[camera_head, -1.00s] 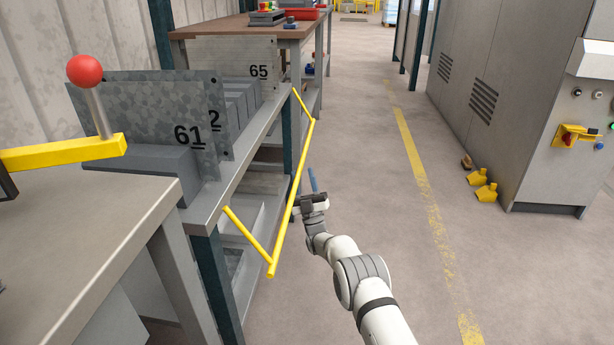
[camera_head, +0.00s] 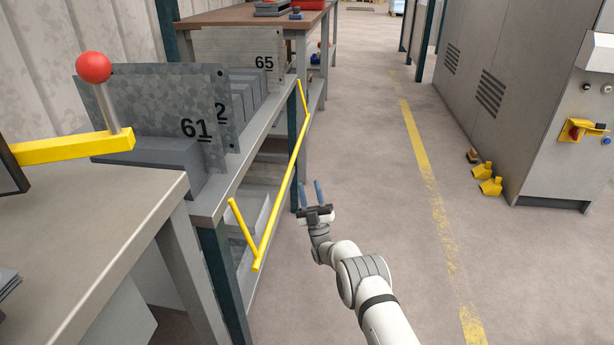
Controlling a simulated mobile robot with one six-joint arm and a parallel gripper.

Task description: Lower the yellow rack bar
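The yellow rack bar (camera_head: 284,187) runs along the front of the shelf rack that holds the numbered plates. Its near side arm (camera_head: 243,233) slopes down and outward from the rack to the long bar, and a short arm joins at the far end. My gripper (camera_head: 311,192) is just right of the long bar over the aisle, its two blue fingers pointing away from me with a gap between them. It is open and empty. It looks apart from the bar, though the depth between them is hard to judge.
The rack holds grey plates marked 61 (camera_head: 160,100) and 65 (camera_head: 225,48). A workbench (camera_head: 120,195) with a red-knobbed yellow lever (camera_head: 72,147) stands at near left. A grey cabinet (camera_head: 530,110) stands right. The aisle floor (camera_head: 375,180) between is clear.

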